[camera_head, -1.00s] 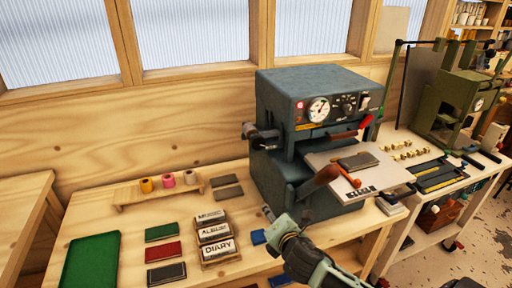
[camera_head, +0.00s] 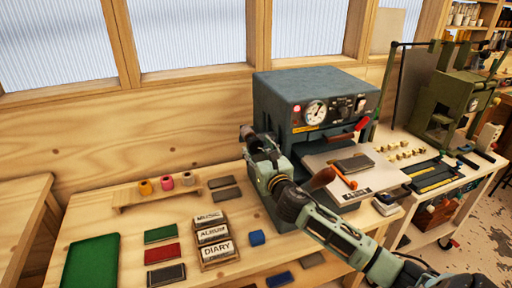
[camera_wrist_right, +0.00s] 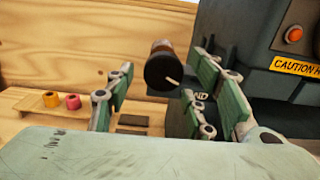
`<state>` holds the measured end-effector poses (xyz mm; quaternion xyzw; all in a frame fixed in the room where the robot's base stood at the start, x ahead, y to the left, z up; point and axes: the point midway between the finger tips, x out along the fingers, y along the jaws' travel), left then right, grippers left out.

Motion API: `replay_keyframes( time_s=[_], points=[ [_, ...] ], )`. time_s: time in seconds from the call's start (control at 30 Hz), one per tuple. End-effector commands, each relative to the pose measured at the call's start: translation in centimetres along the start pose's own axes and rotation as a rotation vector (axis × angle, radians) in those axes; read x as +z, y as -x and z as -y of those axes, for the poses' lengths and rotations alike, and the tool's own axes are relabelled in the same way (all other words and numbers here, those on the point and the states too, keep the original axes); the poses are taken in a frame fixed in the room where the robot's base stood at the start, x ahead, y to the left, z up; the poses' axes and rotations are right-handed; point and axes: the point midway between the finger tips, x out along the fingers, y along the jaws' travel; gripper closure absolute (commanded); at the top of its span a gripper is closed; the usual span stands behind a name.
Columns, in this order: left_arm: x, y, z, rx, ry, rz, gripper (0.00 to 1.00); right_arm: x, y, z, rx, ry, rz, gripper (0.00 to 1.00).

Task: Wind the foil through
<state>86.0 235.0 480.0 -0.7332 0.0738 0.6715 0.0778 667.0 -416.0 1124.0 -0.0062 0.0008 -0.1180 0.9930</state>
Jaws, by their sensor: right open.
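The blue-grey foil press (camera_head: 315,90) stands on the bench with a gauge and red-handled lever on its front. A dark roll with a brown body (camera_wrist_right: 165,68) sticks out of its left side; it also shows in the head view (camera_head: 246,132). My right gripper (camera_head: 258,152) is at the press's left side, close to this roll. In the wrist view its fingers (camera_wrist_right: 160,82) are open, with the roll's end face between and beyond them. I cannot tell whether they touch it. Yellow (camera_head: 145,187), pink (camera_head: 167,183) and brown (camera_head: 187,179) rolls sit on a small wooden rack (camera_head: 160,195). My left gripper is not seen.
Labelled blocks (camera_head: 215,235), coloured pads (camera_head: 163,254) and a blue block (camera_head: 257,238) lie on the bench left of my right arm. The press's plate (camera_head: 375,178) juts out in front. A green machine (camera_head: 450,100) stands farther right.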

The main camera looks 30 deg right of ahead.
Motion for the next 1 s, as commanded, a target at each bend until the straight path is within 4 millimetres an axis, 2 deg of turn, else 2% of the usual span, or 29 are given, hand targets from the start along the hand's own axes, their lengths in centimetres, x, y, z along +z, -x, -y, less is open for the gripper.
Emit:
replay_keyframes(
  time_s=[0.2, 0.5, 1.0],
  points=[
    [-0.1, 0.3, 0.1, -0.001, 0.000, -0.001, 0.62, 0.0, -1.6, 0.0, 0.000, -0.002, -0.001, 0.51],
    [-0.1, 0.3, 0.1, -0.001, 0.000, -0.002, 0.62, -0.1, -1.7, -0.1, 0.001, -0.001, -0.001, 0.51],
    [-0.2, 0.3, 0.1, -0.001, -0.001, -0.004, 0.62, 0.0, -1.7, -0.1, 0.002, -0.002, 0.000, 0.93]
  ],
)
